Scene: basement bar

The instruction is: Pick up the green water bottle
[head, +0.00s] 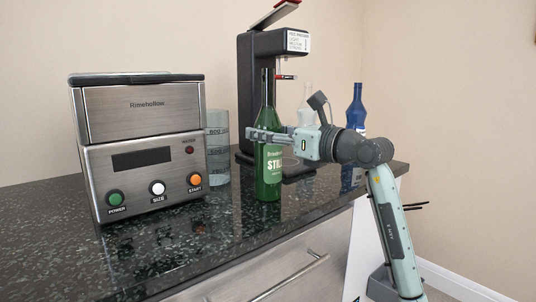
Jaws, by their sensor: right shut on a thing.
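The green water bottle (268,185) stands upright on the dark speckled counter, in front of the black dispenser. Its label reads "STILL" in part. My right gripper (268,136) comes in from the right and is shut on the bottle at its upper body, just above the label. The fingers hide a band of the bottle there. The bottle's base appears to be at counter level; I cannot tell whether it touches. My left gripper is not in view.
A steel machine (145,140) with knobs stands at the left, and a grey cylinder (217,150) beside it. The black dispenser (245,85) is close behind the bottle. A clear bottle (307,106) and a blue bottle (355,112) stand at the right. The counter (225,235) is clear in front.

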